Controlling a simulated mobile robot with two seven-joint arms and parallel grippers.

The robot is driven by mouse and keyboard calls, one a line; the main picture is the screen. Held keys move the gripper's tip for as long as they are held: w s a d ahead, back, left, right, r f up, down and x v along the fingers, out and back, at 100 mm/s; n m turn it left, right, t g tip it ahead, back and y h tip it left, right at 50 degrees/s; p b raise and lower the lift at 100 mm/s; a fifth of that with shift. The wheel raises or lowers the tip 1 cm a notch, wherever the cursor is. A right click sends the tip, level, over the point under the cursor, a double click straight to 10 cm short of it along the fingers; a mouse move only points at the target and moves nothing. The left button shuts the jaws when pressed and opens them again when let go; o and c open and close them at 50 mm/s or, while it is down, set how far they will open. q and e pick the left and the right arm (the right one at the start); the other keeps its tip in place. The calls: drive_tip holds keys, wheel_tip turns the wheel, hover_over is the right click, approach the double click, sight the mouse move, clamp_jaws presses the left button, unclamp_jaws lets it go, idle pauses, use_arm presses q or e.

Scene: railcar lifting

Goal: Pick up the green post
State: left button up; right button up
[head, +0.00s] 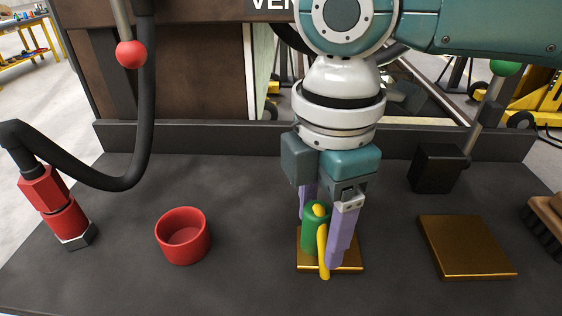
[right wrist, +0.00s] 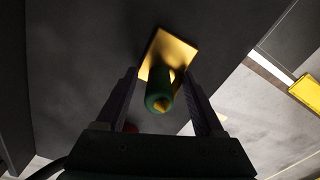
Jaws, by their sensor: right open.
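The green post (head: 312,228) stands upright on a small brass plate (head: 346,266), with a yellow piece (head: 323,255) at its top and front. My right gripper (head: 322,242) points down over the post, its purple fingers on either side of it, and is open. The right wrist view also shows the green post (right wrist: 158,92) between the two fingers (right wrist: 160,98), with the plate (right wrist: 177,50) beyond it. Part of the post is hidden behind the yellow piece and a finger. My left gripper is not in view.
A red cup (head: 183,237) stands left of the post. A red fitting with a black hose (head: 55,207) is at the far left. A larger brass plate (head: 465,247), a black block with a green-knobbed lever (head: 437,168) and a brush (head: 546,222) are at right. A low wall runs behind.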

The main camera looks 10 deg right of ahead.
clamp_jaws()
idle(0.5)
